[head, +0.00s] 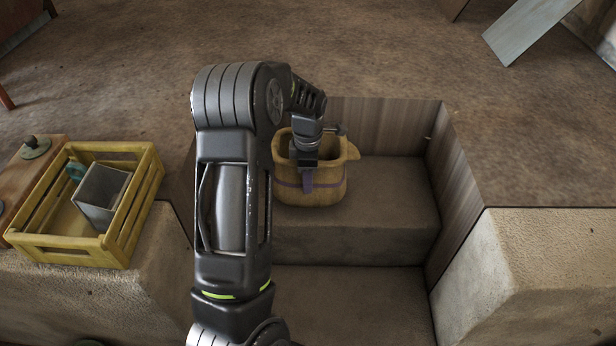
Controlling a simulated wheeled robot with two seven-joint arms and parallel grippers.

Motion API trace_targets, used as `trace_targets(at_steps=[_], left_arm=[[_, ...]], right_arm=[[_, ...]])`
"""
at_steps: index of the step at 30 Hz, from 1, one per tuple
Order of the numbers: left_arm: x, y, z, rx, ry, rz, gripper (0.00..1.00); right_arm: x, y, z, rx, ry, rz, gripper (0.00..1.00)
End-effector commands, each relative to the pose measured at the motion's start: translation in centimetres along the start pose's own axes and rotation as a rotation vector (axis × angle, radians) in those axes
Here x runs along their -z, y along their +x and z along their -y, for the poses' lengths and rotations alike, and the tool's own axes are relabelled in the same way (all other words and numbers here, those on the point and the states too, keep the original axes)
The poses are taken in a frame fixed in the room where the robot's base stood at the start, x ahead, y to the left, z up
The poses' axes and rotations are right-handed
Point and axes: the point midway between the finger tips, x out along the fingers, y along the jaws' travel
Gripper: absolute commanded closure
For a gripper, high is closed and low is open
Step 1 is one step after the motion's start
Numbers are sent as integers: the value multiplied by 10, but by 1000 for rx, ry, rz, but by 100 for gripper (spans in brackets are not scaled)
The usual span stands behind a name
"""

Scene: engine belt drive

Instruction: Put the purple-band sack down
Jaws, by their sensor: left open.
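The purple-band sack (328,194) is a tan, open-topped, bucket-like thing with a purple band round its lower part. It sits upright on the upper stone step (385,200) of a sunken recess. My left gripper (307,172) is open at the sack, reaching down over its near side and rim. I cannot tell whether the fingers touch the sack. My right gripper is not in view.
Wooden boards (452,165) wall the recess, and a lower step (350,305) lies in front. A yellow slatted crate (120,245) holding a grey box (100,195) stands on the left ledge. A stone block (535,265) is at the right. The step right of the sack is clear.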

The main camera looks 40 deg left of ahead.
Motion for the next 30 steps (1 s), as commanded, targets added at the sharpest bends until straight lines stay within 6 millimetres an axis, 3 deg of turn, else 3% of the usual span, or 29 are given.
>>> trace_targets(at_steps=[5,18,23,30], left_arm=[[0,-22,-1,-4,0,1,58],[0,-106,-1,-3,0,1,58],[0,-119,0,-2,-1,1,58],[0,-120,0,0,-1,0,58]], right_arm=[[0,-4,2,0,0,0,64],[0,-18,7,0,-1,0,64],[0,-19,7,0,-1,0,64],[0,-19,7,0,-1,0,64]])
